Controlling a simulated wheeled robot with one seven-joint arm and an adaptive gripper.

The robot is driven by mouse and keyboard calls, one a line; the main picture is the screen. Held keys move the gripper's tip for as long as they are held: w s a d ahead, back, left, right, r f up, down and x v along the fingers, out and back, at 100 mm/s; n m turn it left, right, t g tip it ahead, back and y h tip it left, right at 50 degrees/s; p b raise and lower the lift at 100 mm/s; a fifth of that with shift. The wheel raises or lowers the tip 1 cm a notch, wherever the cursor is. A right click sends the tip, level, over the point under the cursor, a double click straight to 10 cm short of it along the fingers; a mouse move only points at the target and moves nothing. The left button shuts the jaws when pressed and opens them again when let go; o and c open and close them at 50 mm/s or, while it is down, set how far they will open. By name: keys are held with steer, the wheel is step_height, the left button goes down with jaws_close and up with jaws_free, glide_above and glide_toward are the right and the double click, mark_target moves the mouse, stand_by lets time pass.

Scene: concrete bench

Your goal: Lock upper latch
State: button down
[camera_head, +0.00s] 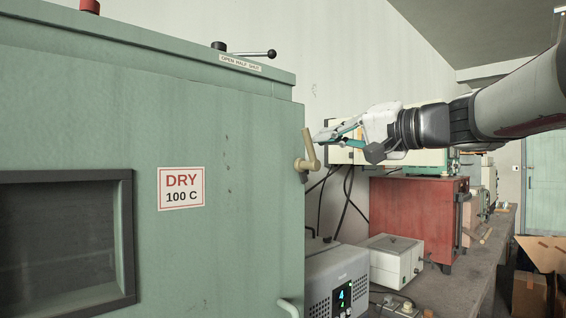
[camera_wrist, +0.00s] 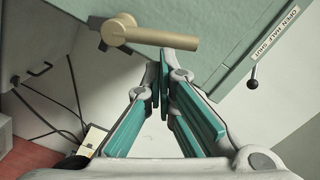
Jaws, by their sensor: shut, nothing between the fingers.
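The upper latch (camera_head: 307,152) is a tan, brass-coloured handle at the right edge of the green oven. In the head view its bar points up from its pivot, tilted slightly to the left. It also shows in the wrist view (camera_wrist: 150,36), with its round hub at the left and its bar running right, just beyond my fingertips. My gripper (camera_head: 322,137) comes in from the right, level with the top of the handle. Its teal fingers (camera_wrist: 164,75) are shut and empty, close to the bar. I cannot tell whether they touch it.
The green oven (camera_head: 230,130) carries a "DRY 100 C" sign (camera_head: 181,188) and a dark window. A red cabinet (camera_head: 415,215) and a pale box (camera_head: 390,258) stand on the bench behind, with hanging cables between.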

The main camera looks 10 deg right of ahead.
mark_target(310, 142)
steer(key=a+n+b, duration=0.1)
steer(key=n+b, duration=0.1)
steer(key=b, duration=0.2)
steer(key=s+a+n+b, duration=0.1)
steer(key=n+b, duration=0.1)
steer(key=b, duration=0.2)
steer(key=f+n+b, duration=0.1)
steer(key=n+b, duration=0.1)
steer(key=b, duration=0.2)
steer(key=shift+s+a+n, duration=0.3)
steer(key=shift+a, duration=0.1)
steer(key=n+b, duration=0.1)
steer(key=b, duration=0.1)
steer(key=a+n+b, duration=0.1)
steer(key=n+b, duration=0.1)
steer(key=b, duration=0.1)
steer(key=s+f+n+b, duration=0.1)
steer(key=n+b, duration=0.1)
steer(key=shift+s+a+h, duration=0.1)
steer(key=shift+a+h, duration=0.2)
steer(key=shift+b, duration=0.35)
